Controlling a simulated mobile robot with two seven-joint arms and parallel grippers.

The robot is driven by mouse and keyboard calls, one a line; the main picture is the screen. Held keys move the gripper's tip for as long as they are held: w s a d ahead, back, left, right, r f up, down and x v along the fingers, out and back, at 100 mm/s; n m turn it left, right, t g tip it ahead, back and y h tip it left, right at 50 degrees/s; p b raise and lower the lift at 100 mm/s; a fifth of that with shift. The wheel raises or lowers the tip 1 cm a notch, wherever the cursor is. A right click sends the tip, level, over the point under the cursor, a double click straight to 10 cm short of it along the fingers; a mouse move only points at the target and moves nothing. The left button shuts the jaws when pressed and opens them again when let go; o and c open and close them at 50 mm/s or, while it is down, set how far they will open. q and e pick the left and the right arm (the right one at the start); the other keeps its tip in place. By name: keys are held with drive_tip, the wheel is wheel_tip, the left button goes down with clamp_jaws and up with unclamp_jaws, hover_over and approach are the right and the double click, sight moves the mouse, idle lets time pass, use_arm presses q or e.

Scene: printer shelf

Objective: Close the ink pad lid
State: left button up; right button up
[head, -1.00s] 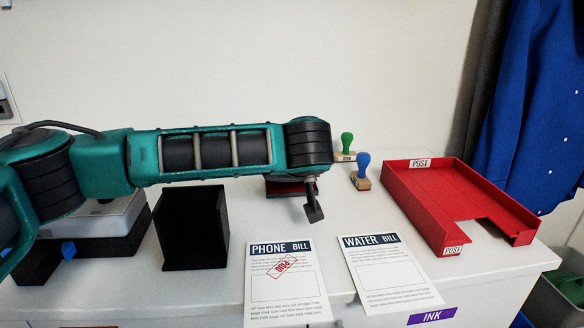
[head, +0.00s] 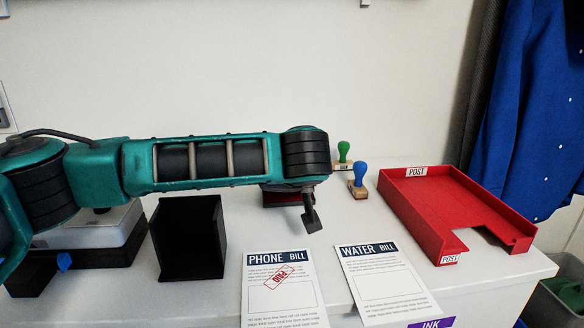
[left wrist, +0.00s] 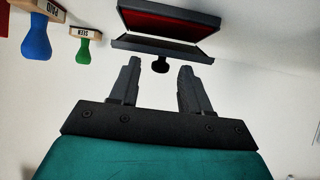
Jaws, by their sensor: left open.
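The ink pad (head: 282,198) sits on the white table, mostly hidden behind my left arm in the head view. In the left wrist view the ink pad (left wrist: 168,22) shows its red inside, and its dark lid (left wrist: 160,47) stands open with a black knob (left wrist: 160,65). My left gripper (left wrist: 157,72) is open, with the knob seen between its two fingertips; I cannot tell whether they touch it. In the head view the left gripper (head: 311,214) points downward beside the ink pad, partly hidden by my wrist. My right gripper is not in view.
A green stamp (head: 343,154) and a blue stamp (head: 359,178) stand right of the ink pad. A red post tray (head: 445,205) is further right. A phone bill (head: 283,290) and a water bill (head: 385,285) lie in front. A black box (head: 190,240) stands left.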

use_arm(q)
drive_tip(key=p+v, duration=0.2)
drive_tip(key=v, duration=1)
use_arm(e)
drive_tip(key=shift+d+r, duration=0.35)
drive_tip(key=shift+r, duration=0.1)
use_arm(q)
drive_tip(key=shift+s+r, duration=0.1)
drive_tip(key=shift+r, duration=0.05)
